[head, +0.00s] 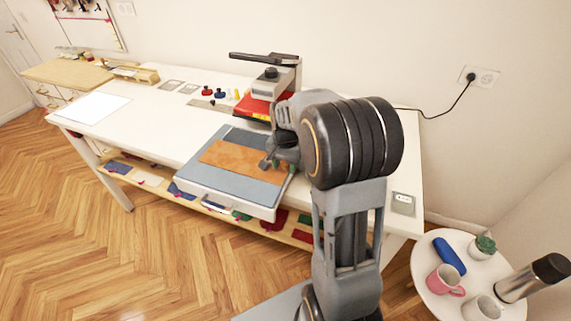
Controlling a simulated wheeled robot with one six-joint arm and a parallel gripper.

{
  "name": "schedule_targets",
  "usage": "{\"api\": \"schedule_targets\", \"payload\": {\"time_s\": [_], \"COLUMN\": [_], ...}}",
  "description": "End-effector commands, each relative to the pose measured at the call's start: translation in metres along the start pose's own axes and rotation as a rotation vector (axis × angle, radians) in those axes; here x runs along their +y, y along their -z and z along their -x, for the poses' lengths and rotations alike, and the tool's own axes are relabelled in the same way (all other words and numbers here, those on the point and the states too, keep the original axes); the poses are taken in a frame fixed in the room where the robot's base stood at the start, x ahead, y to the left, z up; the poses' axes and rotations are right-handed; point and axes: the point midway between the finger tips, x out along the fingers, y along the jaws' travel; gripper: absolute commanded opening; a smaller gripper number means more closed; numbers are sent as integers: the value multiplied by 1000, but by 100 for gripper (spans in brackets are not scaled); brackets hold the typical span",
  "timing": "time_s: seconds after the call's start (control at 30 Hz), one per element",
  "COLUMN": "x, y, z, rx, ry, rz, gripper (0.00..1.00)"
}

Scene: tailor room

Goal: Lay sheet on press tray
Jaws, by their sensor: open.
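A flat brown-orange sheet (238,158) lies on the press tray (222,192), which has a blue-grey top and a pale frame. The tray is on the white table, near its front edge. My gripper (268,163) is at the right part of the sheet, open, with its fingers low by the surface. Whether it touches the sheet cannot be told. My arm hides the right edge of the tray and part of the sheet's right end.
The press (270,85) with a red base stands behind the tray. A white paper (95,108) lies at the table's left. Small coloured spools or stamps (220,94) stand at the back. A round side table (430,290) with mugs (445,280) and a flask (533,278) is at the lower right.

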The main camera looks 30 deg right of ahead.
Motion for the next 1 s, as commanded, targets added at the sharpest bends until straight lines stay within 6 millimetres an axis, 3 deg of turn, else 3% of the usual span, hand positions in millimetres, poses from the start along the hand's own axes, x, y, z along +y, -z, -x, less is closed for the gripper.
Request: {"api": "schedule_targets", "payload": {"time_s": [0.27, 0.7, 1.0], "x": [-1, 0, 0], "y": [1, 1, -3], "z": [7, 85, 117], "rx": [3, 4, 6], "ry": [2, 3, 4], "rz": [0, 0, 13], "gripper": [45, 45, 45]}}
